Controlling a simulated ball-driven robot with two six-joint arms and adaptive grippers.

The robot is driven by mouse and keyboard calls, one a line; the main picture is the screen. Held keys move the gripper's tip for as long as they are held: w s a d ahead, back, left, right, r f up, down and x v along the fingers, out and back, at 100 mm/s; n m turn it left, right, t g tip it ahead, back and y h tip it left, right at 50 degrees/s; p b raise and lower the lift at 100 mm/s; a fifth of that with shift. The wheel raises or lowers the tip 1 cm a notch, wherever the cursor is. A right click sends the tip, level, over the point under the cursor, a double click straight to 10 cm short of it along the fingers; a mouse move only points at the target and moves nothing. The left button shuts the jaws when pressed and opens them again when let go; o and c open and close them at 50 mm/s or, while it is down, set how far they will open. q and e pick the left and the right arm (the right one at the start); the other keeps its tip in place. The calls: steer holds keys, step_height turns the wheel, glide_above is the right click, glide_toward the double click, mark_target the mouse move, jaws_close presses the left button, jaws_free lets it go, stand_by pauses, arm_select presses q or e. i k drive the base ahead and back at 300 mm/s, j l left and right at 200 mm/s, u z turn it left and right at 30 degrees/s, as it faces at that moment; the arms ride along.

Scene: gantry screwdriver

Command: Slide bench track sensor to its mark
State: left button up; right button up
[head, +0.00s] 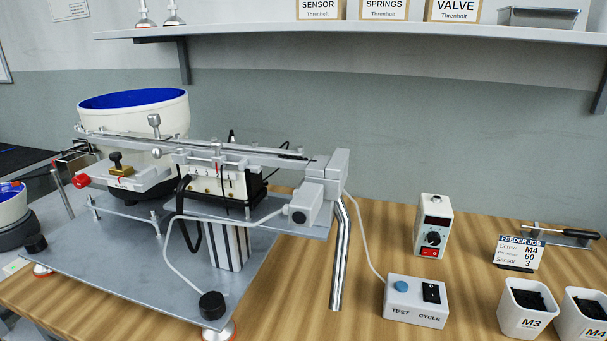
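The feeder's long metal track (200,146) runs from the large bowl (150,112) at the left to the grey end block (325,177) at the right. Under its middle sits a white block with dark scale marks (212,181) and a small red line near its top. I cannot tell which small part on the track is the sensor or which mark it stands at. A job card (518,252) at the right reads M4, 60 and 3, with 3 on the sensor line. Neither of my grippers shows in the head view.
A grey plate (130,262) carries the feeder. A TEST CYCLE box (415,301), a dial unit (433,226), M3 (527,311) and M4 (583,318) cups and a screwdriver (568,229) stand right. A brass-knobbed slide (118,168) with a red knob (82,181) is left.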

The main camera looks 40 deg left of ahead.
mark_target(218, 158)
steer(key=u, duration=1.8)
steer(key=k+j+u, duration=0.2)
steer(key=k, duration=0.3)
steer(key=i+j, duration=0.15)
steer(key=i, duration=0.3)
